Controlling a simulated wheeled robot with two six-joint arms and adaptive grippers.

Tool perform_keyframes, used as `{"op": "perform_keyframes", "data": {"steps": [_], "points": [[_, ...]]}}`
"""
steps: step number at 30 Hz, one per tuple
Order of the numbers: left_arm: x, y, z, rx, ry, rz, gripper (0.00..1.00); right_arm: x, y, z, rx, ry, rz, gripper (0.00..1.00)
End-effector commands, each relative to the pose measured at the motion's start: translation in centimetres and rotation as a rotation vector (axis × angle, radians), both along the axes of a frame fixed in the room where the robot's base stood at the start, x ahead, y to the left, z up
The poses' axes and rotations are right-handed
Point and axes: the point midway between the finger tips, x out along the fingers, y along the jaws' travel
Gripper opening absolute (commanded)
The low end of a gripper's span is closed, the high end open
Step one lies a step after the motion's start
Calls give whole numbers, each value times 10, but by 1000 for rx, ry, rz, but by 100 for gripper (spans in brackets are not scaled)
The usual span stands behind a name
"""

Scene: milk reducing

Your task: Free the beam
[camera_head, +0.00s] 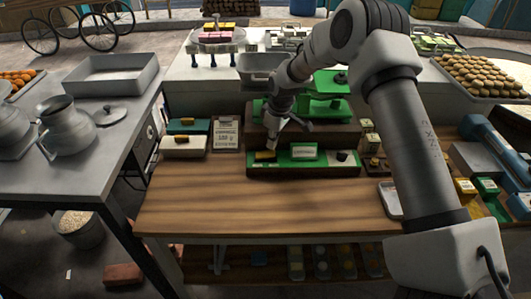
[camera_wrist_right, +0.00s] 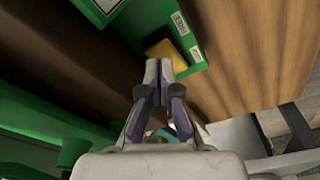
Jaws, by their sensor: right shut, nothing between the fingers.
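A green balance scale (camera_head: 328,84) stands on a dark wooden box at the back of the wooden table; my right arm partly covers it, and I cannot make out its beam clearly. In front is a low wooden box with a green top (camera_head: 325,157), holding a yellow block (camera_head: 265,155), a white label and a dark knob. My right gripper (camera_head: 272,142) is shut and empty, just above and behind the yellow block. In the right wrist view, the shut fingertips (camera_wrist_right: 158,70) are close to a yellow and black block (camera_wrist_right: 172,56) in a green recess. My left gripper is not in view.
A pale tray (camera_head: 391,199) lies at the right. The front of the wooden table (camera_head: 265,207) is clear. A grey metal table (camera_head: 100,141) with jugs is at the left.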

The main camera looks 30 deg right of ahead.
Motion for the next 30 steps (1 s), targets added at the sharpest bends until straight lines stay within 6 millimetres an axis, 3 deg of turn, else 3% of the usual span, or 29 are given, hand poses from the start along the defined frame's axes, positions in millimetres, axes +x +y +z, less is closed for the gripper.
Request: {"op": "perform_keyframes", "data": {"steps": [30], "points": [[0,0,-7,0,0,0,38,0,0,-13,0,0,0,0]]}}
